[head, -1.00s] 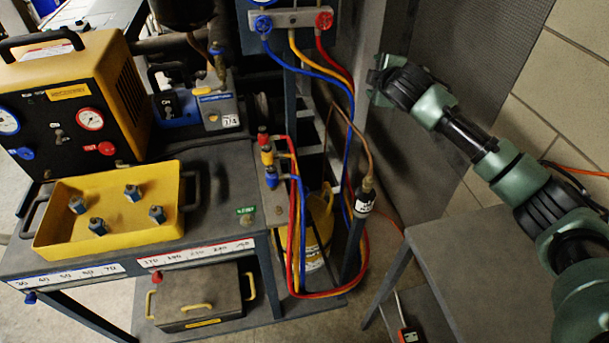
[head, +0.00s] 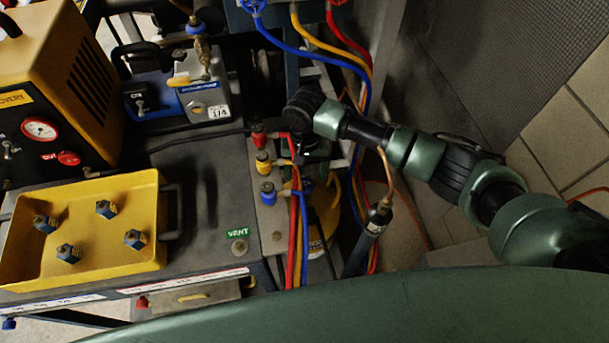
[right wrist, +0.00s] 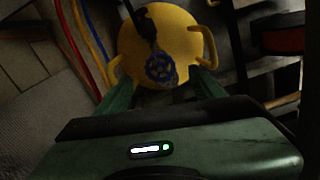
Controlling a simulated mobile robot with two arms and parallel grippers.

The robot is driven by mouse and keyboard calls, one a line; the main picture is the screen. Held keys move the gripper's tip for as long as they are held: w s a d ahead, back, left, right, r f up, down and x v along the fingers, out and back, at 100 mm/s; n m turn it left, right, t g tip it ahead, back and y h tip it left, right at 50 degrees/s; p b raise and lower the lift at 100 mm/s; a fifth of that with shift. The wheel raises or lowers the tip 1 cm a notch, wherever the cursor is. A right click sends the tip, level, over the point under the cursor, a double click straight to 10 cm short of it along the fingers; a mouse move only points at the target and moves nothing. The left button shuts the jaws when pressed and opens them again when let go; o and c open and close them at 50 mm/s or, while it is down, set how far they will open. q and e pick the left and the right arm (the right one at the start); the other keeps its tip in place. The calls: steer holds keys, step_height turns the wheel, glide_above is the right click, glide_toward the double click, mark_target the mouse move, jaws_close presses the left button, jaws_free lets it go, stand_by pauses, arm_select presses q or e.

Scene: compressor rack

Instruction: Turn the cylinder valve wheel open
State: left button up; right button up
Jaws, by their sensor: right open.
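The blue valve wheel (right wrist: 160,68) shows in the right wrist view above the round top of the yellow cylinder (right wrist: 185,38). My right gripper (head: 318,168) points down over the cylinder. In the right wrist view my right gripper (right wrist: 163,77) is open, with one green finger on each side of the wheel. I cannot tell whether either finger touches it. My left gripper is out of view.
Red, yellow and blue hoses (head: 297,235) hang close left of my right gripper. A dark cylinder with a copper pipe (head: 375,222) stands to its right.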

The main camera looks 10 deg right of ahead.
mark_target(306, 185)
step_height(306, 185, down, 4)
steer(key=shift+s+f, duration=0.1)
steer(key=shift+f, duration=0.65)
steer(key=c, duration=1.4)
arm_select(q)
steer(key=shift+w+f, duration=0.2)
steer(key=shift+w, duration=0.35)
arm_select(e)
steer(key=shift+o, duration=0.2)
